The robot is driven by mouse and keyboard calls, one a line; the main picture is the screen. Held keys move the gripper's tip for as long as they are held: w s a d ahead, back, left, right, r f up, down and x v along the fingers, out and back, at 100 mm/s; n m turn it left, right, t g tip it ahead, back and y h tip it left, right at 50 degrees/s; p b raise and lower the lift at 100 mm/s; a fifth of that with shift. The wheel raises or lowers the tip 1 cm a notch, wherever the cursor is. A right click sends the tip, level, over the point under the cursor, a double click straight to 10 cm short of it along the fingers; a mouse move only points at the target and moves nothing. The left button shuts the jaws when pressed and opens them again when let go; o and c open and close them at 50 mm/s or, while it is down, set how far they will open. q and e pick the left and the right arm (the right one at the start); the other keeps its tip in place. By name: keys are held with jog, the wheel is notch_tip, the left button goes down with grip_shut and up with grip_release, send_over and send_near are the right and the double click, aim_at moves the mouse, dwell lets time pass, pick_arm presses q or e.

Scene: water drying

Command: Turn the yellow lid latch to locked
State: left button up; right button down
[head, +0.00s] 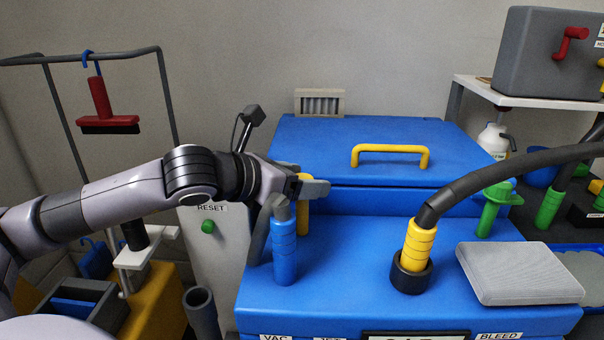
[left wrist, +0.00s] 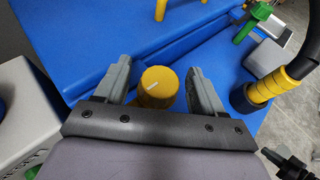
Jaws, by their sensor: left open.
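The yellow lid latch (left wrist: 158,90) is a round knob with a short white mark on top, on the front of the blue machine. In the left wrist view it sits between the two grey fingers of my left gripper (left wrist: 160,98), with a narrow gap on each side. In the head view the latch (head: 302,222) shows as a yellow post, partly hidden by my left gripper (head: 308,186) and a blue-gripped nozzle. My left gripper is open around the knob. My right gripper is not in view.
The blue lid (head: 330,150) is down, with a yellow handle (head: 391,149). The blue-gripped nozzle (head: 285,252) stands close in front of the latch. A yellow-cuffed black hose (head: 418,245), a grey pad (head: 520,272) and a green valve (head: 488,210) are to the right.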

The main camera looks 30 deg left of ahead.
pick_arm(q)
jog(key=shift+w, duration=0.15)
jog(key=c, duration=1)
